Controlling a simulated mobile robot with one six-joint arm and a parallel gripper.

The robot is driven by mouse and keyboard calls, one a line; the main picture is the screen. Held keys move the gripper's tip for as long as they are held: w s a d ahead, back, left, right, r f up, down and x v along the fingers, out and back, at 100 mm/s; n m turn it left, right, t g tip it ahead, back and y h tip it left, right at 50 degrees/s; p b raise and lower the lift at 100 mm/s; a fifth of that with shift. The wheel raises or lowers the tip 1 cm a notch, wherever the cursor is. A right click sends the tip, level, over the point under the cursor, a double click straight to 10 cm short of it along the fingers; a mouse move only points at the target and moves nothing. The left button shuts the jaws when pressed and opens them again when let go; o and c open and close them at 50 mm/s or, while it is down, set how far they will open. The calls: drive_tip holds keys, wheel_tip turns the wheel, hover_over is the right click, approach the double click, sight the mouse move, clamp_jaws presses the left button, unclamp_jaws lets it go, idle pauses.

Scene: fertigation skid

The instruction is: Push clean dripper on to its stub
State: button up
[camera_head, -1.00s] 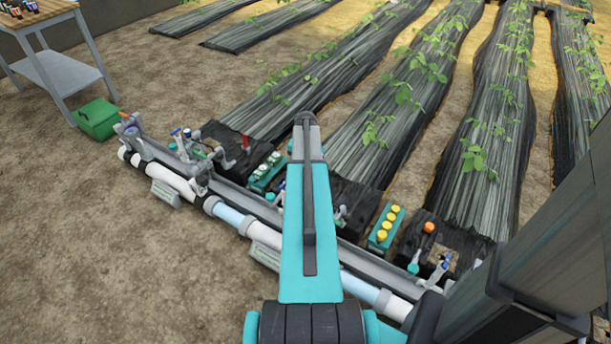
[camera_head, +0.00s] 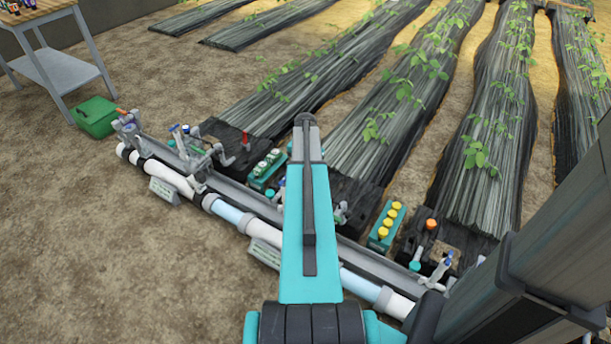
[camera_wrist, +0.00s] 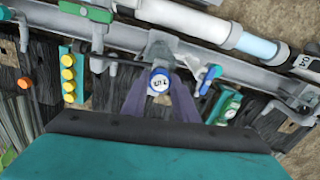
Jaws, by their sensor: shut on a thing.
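My gripper (camera_wrist: 160,88) shows in the wrist view with its two dark purple-grey fingers shut on a round dripper (camera_wrist: 159,80). The dripper has a blue rim and a white face with a dark mark like a number. It sits between the fingertips, just in front of a grey fitting (camera_wrist: 160,46) on the grey rail. The stub is not clearly visible, and I cannot tell whether the dripper touches it. In the head view my own arm hides the gripper and the dripper.
A teal rack with yellow caps (camera_head: 386,226) stands right of my arm; another rack with pale round tops (camera_head: 267,168) stands left. A blue-handled valve (camera_wrist: 209,76) is close right of my gripper. The white pipe (camera_head: 170,175) and grey rail run along the bed ends. Bare soil is free in front.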

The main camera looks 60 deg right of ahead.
drive_tip(key=shift+f+p, duration=0.45)
drive_tip(key=shift+f, duration=1.05)
idle(2.2)
drive_tip(key=o, duration=1.1)
drive_tip(key=shift+c, duration=0.2)
drive_tip(key=shift+r+p, duration=2.9)
drive_tip(key=shift+r, duration=1.6)
